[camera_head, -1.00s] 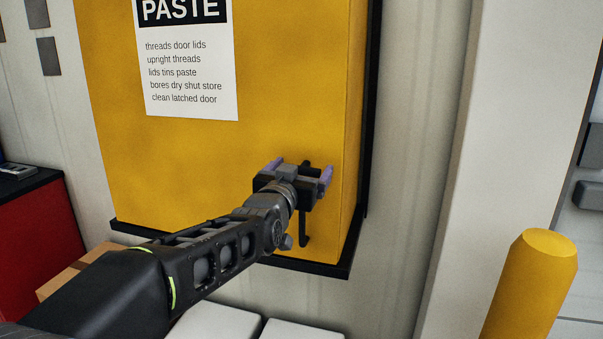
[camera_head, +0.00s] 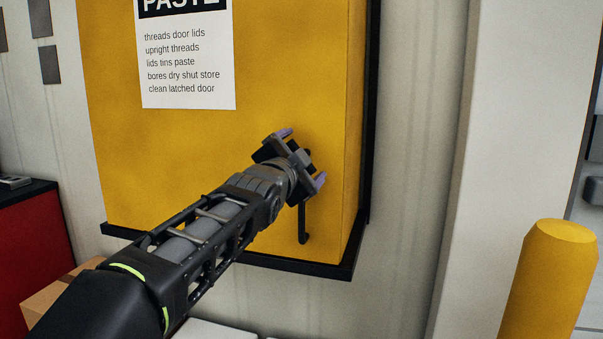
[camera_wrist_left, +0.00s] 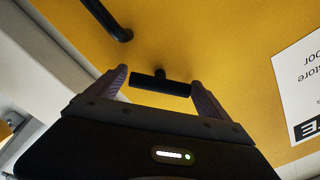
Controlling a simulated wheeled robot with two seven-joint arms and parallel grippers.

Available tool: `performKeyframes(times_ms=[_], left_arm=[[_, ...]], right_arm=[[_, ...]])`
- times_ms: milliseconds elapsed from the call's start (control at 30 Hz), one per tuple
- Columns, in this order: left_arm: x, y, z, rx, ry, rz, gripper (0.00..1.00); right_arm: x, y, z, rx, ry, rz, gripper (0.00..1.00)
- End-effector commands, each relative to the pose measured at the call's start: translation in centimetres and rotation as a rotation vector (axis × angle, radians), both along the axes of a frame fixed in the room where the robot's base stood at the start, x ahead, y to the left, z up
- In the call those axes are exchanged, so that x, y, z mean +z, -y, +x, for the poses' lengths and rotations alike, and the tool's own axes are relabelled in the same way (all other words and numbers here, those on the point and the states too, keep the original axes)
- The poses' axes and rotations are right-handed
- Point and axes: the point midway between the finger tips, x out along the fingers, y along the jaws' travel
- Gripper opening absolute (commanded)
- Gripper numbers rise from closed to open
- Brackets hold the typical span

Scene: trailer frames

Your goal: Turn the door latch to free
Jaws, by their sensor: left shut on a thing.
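The door latch is a short black T-shaped bar (camera_wrist_left: 160,86) on a stub on the yellow cabinet door (camera_head: 200,160). In the left wrist view it lies lengthwise across the gap between the purple fingers of my left gripper (camera_wrist_left: 158,80), its ends at their inner faces. In the head view my left gripper (camera_head: 302,157) is at the door's lower right, tilted, shut on the latch and hiding most of it. My right gripper is not in view.
A black upright handle (camera_head: 303,220) is just below the gripper, also in the wrist view (camera_wrist_left: 108,22). A paper sign (camera_head: 185,60) is on the door. A yellow bollard (camera_head: 545,280) stands right, a red cabinet (camera_head: 35,250) left.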

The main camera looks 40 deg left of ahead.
Motion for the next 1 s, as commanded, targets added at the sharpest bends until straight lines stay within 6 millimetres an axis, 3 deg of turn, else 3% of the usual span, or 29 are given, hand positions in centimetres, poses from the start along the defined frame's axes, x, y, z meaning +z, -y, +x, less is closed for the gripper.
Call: performKeyframes(times_ms=[33, 300, 600, 1000], left_arm=[[-0.5, 0.0, 0.0, -0.002, -0.013, 0.042, 0.5], [-0.4, 0.1, 0.1, -0.002, -0.095, 0.272, 0.5], [-0.2, 0.1, 0.1, -0.002, -0.155, 0.446, 0.5], [-0.2, 0.1, 0.1, -0.001, -0.178, 0.503, 0.5]], right_arm=[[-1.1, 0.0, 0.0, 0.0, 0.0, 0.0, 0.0], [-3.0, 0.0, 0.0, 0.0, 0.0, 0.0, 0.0], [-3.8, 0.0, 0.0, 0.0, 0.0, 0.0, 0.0], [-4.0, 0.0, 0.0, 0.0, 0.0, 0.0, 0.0]])
